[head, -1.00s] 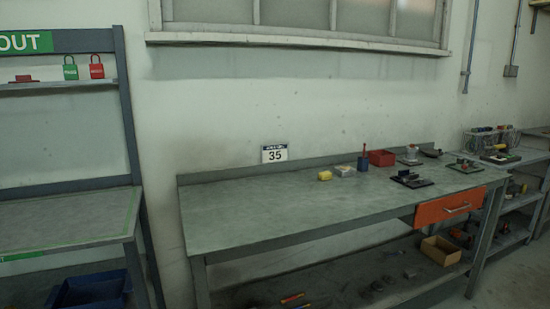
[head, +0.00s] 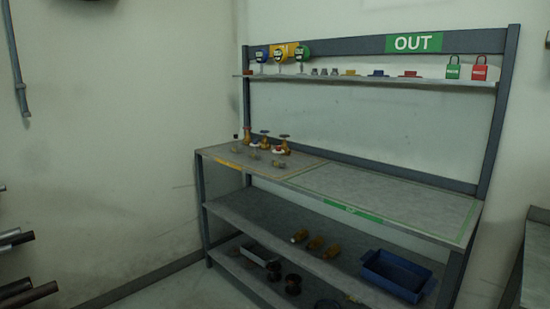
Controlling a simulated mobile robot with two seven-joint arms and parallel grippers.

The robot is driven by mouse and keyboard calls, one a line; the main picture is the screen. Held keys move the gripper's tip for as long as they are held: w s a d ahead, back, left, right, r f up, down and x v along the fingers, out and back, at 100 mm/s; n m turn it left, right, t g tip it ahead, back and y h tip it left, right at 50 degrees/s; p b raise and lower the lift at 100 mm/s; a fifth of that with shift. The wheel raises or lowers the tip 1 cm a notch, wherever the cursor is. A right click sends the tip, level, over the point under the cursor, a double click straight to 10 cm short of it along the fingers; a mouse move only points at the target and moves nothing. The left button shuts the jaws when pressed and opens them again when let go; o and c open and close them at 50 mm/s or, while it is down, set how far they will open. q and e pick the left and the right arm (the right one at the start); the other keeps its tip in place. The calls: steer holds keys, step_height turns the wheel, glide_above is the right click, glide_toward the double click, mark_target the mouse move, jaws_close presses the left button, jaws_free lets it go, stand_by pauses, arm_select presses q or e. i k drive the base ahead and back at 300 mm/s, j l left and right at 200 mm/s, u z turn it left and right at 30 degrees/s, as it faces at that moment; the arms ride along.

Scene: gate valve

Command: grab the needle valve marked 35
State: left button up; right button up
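Several small valves with brass bodies and handwheels stand at the left end of the bench top in the head view. One is a brass valve with a dark handwheel (head: 282,145); another has a blue handwheel (head: 264,138). Smaller fittings (head: 254,155) lie in front of them. They are too small and far for me to read any marking, so I cannot tell which is marked 35. Neither of my grippers is in view.
The OUT bench (head: 380,190) has a green-outlined, empty area at right. Its upper shelf (head: 375,80) holds gauges, small parts and a green padlock (head: 452,68) and red padlock (head: 479,68). A blue bin (head: 396,275) sits below. Pipe ends (head: 20,290) show at left.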

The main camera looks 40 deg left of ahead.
mark_target(254, 155)
steer(key=j+u, duration=0.15)
steer(key=j, duration=0.3)
steer(key=j+u, duration=0.15)
steer(key=j, duration=0.3)
steer(key=i+j+u, duration=0.2)
steer(key=j, duration=0.2)
steer(key=j+u, duration=0.15)
steer(key=j, duration=0.3)
steer(key=i+j+u, duration=0.15)
steer(key=j, duration=0.3)
steer(key=j+u, duration=0.15)
steer(key=j, duration=0.25)
steer(key=i, duration=0.05)
